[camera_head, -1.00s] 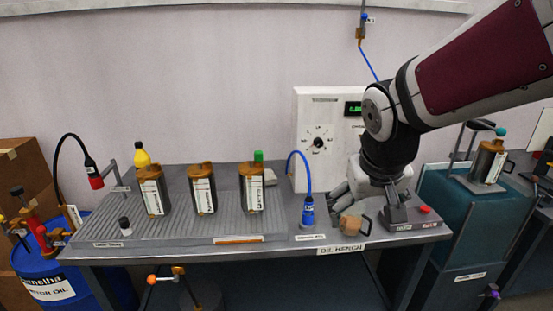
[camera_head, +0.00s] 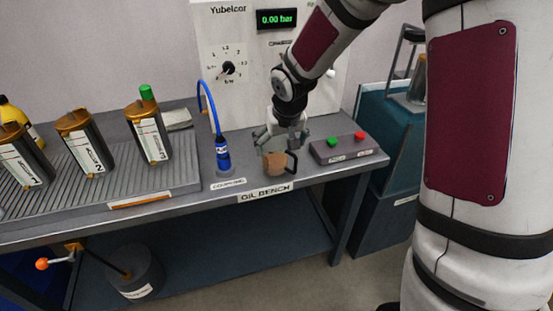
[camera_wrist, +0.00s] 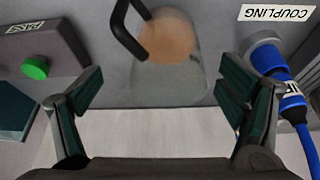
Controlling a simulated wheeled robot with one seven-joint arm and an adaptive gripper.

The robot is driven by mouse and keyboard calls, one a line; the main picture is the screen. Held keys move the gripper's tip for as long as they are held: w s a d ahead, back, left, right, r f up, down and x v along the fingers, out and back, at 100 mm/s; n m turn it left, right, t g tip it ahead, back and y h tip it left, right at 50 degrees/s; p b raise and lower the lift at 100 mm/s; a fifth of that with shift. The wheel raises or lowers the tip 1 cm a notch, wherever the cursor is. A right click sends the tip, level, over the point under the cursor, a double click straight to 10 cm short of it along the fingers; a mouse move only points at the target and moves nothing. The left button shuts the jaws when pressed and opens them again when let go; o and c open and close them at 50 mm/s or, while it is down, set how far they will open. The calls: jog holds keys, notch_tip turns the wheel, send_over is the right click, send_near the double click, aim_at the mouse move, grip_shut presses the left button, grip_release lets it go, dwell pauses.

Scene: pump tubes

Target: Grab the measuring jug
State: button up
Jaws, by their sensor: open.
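The measuring jug (camera_head: 274,163) is a small clear vessel with an orange-brown tint and a dark handle. It stands near the front edge of the oil bench, behind the "OIL BENCH" label. My gripper (camera_head: 280,138) is just above and behind it, and partly hides its top. In the wrist view the jug (camera_wrist: 168,60) lies ahead of and between the spread fingers of my gripper (camera_wrist: 160,100), with its handle toward the upper left. The fingers are open and a gap shows on both sides of the jug.
A blue coupling hose (camera_head: 222,152) stands close to the jug's left. A grey box (camera_head: 345,154) with green and red buttons is to its right. Several labelled canisters (camera_head: 85,145) stand on the ribbed tray farther left. A white pressure panel (camera_head: 235,95) is behind.

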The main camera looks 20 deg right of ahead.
jog(key=shift+w+a+b+x, duration=0.15)
jog(key=shift+b+x, duration=0.15)
jog(key=shift+x, duration=0.9)
jog(key=shift+a+b+x, duration=0.15)
jog(key=shift+b+x, duration=0.15)
jog(key=shift+x, duration=0.85)
jog(key=shift+w+a+b+x, duration=0.15)
jog(key=shift+b+x, duration=0.15)
jog(key=shift+x, duration=0.9)
jog(key=shift+s+r, duration=0.1)
jog(key=c, duration=1.1)
